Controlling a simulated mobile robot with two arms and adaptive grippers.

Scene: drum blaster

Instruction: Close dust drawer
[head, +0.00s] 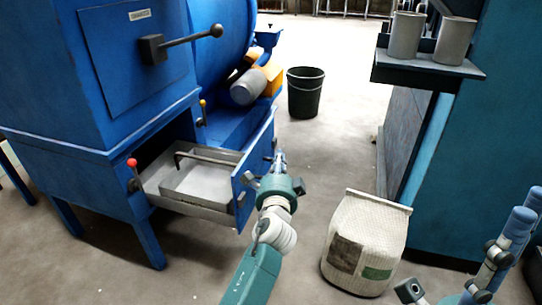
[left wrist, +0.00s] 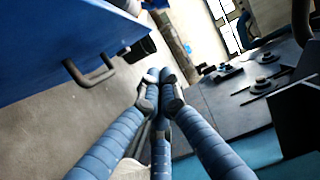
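The dust drawer (head: 205,205) is pulled out of the blue machine in the head view. It has grey metal walls, a tray with a bar handle inside, and a blue front panel (head: 253,172). My left gripper (head: 280,157) is beside the outer side of that panel, its fingertips close together with nothing seen between them. In the left wrist view, the left fingertips (left wrist: 160,77) meet, and a dark handle (left wrist: 90,72) on a blue surface lies to their left, apart from them. My right gripper (head: 508,235) is at the lower right, partly cut off; its opening is unclear.
A white sack (head: 366,235) stands on the floor right of my left arm. A black bucket (head: 305,95) stands behind. A teal cabinet (head: 480,150) with a shelf of grey cups (head: 405,35) is at the right. Red-knobbed lever (head: 132,163) sits beside the drawer opening.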

